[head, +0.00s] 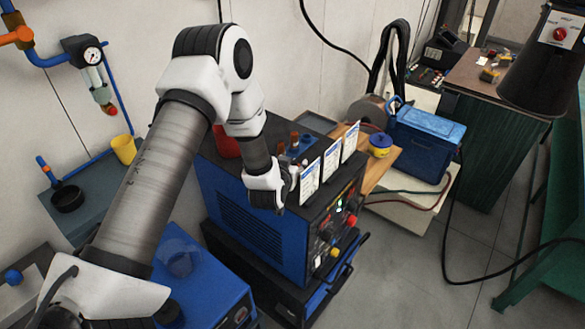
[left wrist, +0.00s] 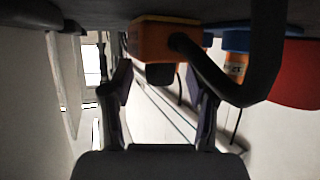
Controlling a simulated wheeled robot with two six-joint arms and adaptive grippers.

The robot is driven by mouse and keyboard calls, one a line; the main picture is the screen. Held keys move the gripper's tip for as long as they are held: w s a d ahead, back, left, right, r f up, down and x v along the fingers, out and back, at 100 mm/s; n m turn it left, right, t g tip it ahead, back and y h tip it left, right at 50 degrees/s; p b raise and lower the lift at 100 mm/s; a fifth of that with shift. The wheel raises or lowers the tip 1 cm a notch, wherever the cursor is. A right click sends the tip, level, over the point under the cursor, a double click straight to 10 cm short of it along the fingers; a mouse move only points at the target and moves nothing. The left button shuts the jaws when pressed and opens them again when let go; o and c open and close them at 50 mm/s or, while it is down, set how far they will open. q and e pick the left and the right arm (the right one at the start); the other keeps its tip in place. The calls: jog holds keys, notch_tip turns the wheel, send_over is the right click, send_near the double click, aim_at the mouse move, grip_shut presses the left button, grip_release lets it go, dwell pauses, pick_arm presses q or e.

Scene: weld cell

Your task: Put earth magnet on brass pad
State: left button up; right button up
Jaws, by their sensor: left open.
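My left gripper (head: 268,196) is at the front upper edge of the blue welding machine (head: 240,207). In the left wrist view its two fingers (left wrist: 160,88) are apart. An orange block (left wrist: 164,42) with a dark lower part and a thick black loop attached shows just beyond the fingertips, roughly between them; it looks like the earth magnet. I cannot tell whether the fingers touch it. In the head view the arm and hand hide this spot. I cannot make out the brass pad for certain. My right gripper is not in view.
White cards (head: 332,158) stand along the machine's top edge. A red item (left wrist: 295,75) and a blue item (left wrist: 240,40) are close by in the left wrist view. Cables cross the floor.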

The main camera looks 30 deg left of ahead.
pick_arm(q)
jog(key=shift+s, duration=0.1)
grip_shut()
jog(key=shift+r, duration=0.1)
